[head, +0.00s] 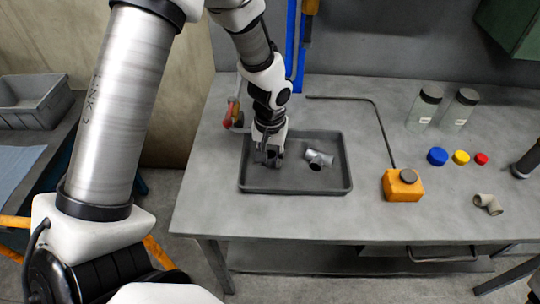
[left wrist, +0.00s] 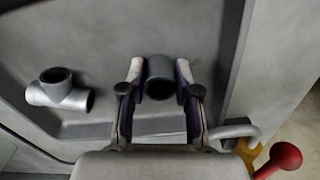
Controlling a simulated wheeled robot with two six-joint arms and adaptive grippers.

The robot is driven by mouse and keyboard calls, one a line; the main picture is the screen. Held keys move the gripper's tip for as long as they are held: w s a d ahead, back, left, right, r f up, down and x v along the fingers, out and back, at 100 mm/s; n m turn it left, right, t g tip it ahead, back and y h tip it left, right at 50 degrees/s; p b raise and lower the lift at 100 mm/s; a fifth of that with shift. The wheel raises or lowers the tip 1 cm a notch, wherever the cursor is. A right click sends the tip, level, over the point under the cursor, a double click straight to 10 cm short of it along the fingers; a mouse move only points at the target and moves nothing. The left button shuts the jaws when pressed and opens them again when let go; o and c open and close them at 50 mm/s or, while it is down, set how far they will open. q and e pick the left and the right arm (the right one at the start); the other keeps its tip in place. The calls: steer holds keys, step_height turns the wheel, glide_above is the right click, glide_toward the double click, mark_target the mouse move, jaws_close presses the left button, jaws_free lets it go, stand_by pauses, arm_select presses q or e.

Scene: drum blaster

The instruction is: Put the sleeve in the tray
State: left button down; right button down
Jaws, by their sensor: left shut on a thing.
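The sleeve (left wrist: 160,82) is a short dark grey tube, seen best in the left wrist view. My left gripper (left wrist: 160,90) is shut on it, with one finger on each side. In the head view my left gripper (head: 269,158) reaches down over the left part of the grey tray (head: 300,186), and the sleeve is mostly hidden there. I cannot tell whether the sleeve touches the tray floor. A silver tee fitting (head: 318,160) lies in the tray to the right of the gripper; it also shows in the left wrist view (left wrist: 60,90). My right gripper is not in view.
A red-handled tool (head: 231,112) is behind the tray's left corner.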

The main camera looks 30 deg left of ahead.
mark_target(271, 155)
arm_select(q)
steer(key=c, duration=0.8)
jaws_free()
steer(key=shift+w+f, duration=0.1)
steer(key=shift+r, duration=0.25)
step_height(271, 155, up, 12)
steer(key=shift+p, duration=0.5)
steer(key=shift+d+f, duration=0.1)
